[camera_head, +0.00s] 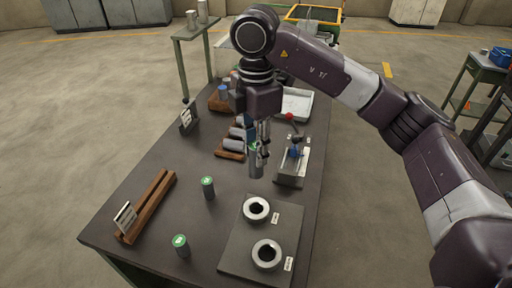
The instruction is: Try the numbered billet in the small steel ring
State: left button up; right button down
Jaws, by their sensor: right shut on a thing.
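My right gripper (260,146) points down over the dark table and is shut on a grey cylindrical billet (256,166). The billet hangs upright, with a bit of green at its top; its number cannot be read. It appears above the table, behind the two steel rings in the picture. The farther ring (246,214) and the nearer ring (255,262) lie on a grey plate (236,256), each with a dark round hole and a small label too small to read. The nearer ring looks larger. My left gripper is out of view.
Two green-topped billets stand upright, one near the middle (208,188) and one at the front (182,247). A wooden V-rail (154,203) with a card lies left. Wooden racks with grey cylinders (232,147), a tray with a blue item (290,178) and a white tray (300,103) are behind.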

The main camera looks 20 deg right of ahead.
aim_at(256, 176)
jog(key=shift+f+b, duration=3.3)
jog(key=shift+f, duration=1.25)
